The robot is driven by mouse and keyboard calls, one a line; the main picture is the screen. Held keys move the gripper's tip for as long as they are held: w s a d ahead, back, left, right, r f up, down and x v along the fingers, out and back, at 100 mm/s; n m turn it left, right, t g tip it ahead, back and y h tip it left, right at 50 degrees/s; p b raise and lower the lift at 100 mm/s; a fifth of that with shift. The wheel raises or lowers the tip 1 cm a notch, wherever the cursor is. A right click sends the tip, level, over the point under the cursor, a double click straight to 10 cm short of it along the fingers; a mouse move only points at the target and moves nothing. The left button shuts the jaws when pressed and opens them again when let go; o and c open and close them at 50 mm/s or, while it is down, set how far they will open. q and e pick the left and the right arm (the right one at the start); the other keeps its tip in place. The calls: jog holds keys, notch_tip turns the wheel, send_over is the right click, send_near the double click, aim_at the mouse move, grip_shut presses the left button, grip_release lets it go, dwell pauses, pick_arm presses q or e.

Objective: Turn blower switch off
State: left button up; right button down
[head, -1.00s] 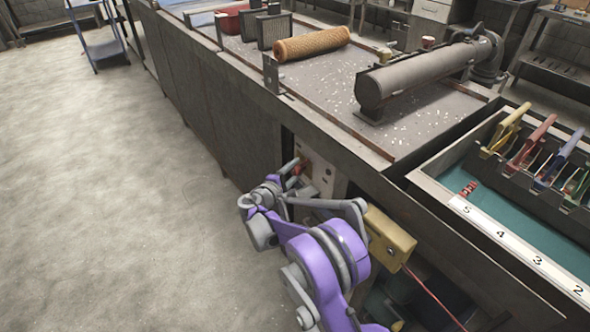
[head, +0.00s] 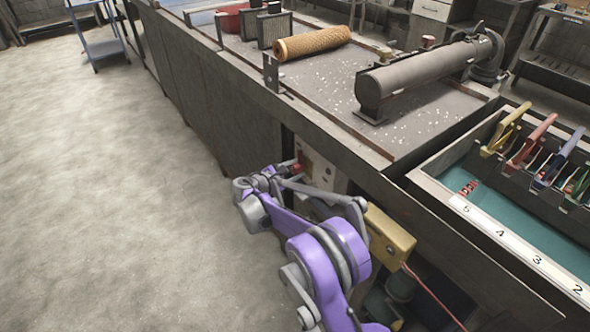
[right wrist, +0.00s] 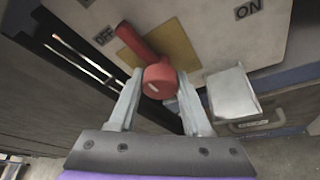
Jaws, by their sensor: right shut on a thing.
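The blower switch is a red lever with a round knob (right wrist: 159,80) on a pale panel (right wrist: 185,28) with a yellow plate behind it. In the right wrist view the lever leans up and left, toward the OFF label (right wrist: 104,37); the ON label (right wrist: 248,9) is at the upper right. My right gripper (right wrist: 160,88) has a finger on each side of the knob and is shut on it. In the head view the red switch (head: 298,168) shows small at the bench side, beside my right gripper, whose fingers are mostly hidden. My left gripper is not in view.
A yellow box (head: 389,238) with a red cable is fixed to the bench side, close to my right arm. The bench (head: 330,85) carries a mesh tube (head: 312,43) and a grey cylinder (head: 420,75). Open floor (head: 110,200) lies to the left.

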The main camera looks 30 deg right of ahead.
dwell(0.3)
jog(key=shift+c, duration=1.7)
grip_release()
jog(key=p+v, duration=0.1)
jog(key=v, duration=1)
jog(key=shift+p, duration=0.3)
jog(key=shift+d, duration=0.1)
